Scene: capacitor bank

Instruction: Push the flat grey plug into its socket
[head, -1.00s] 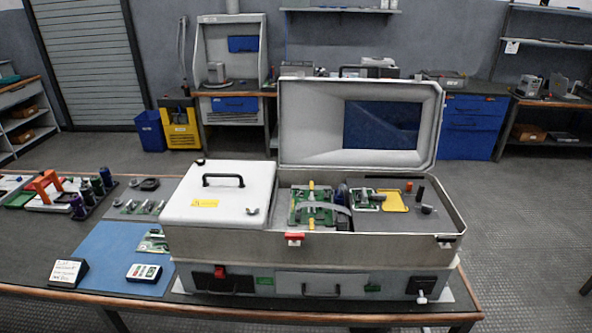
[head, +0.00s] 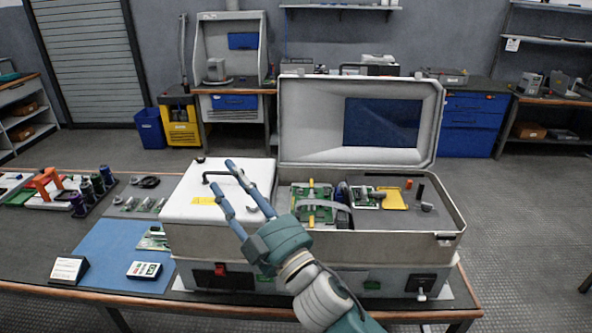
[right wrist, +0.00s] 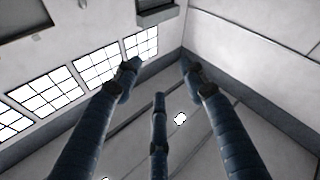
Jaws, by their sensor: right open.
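A flat grey ribbon (head: 334,204) arches beside a green circuit board (head: 311,206) inside the open metal case (head: 400,240). Its plug end and the socket are too small to make out for certain. A smaller green board (head: 366,196) lies to the right of it. My right gripper (head: 222,176) is open and empty, its blue fingers pointing up and left in front of the case's white closed cover. The right wrist view shows the spread fingers (right wrist: 158,75) with only ceiling and windows beyond. My left gripper is out of view.
The case's raised lid (head: 360,120) stands behind the boards. A handled white cover (head: 190,190) closes the left part. A yellow piece (head: 396,200) and small knobs lie on the right panel. A blue mat (head: 105,255) is on the left of the table.

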